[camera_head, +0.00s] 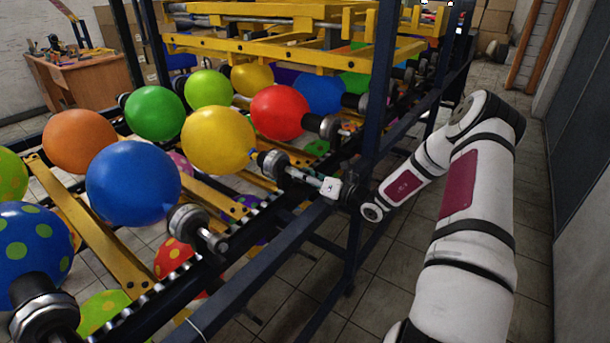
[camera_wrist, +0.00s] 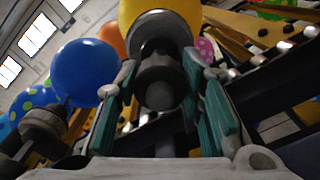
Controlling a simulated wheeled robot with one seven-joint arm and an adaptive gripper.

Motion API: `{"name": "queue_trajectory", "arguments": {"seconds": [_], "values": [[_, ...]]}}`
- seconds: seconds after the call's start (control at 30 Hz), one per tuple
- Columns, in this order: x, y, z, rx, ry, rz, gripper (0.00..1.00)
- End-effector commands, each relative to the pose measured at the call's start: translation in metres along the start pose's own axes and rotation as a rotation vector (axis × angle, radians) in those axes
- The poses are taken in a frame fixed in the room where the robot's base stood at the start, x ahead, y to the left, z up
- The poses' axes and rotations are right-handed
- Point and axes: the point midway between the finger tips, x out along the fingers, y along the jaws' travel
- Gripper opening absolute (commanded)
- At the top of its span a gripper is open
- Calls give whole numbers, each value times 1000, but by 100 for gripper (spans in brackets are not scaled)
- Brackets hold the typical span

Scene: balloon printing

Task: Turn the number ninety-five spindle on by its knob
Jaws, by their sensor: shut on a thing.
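A spindle (camera_head: 272,163) with a dark and silver hub carries a yellow balloon (camera_head: 218,140) on the rack. My gripper (camera_head: 304,177) reaches it from the right at its outer end. In the wrist view, the two teal-padded fingers of my gripper (camera_wrist: 161,90) stand on either side of the spindle's dark round knob (camera_wrist: 160,78) and are shut on it. The yellow balloon (camera_wrist: 160,10) rises behind the hub. I cannot read any number on the spindle, and the contact is partly hidden in the head view.
Neighbouring spindles hold a blue balloon (camera_head: 132,184) to the left and a red balloon (camera_head: 279,112) behind. A dark blue rack post (camera_head: 376,90) stands close to my wrist. A workbench (camera_head: 85,80) is at the far left.

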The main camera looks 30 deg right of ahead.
Motion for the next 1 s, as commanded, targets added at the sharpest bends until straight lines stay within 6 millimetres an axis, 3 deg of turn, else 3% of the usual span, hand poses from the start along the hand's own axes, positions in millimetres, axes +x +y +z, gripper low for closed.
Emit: {"name": "queue_trajectory", "arguments": {"seconds": [0.5, 1.0], "values": [[0, -1, 0, 325, 0, -1, 7], [0, -2, 0, 380, 0, -1, 7]]}}
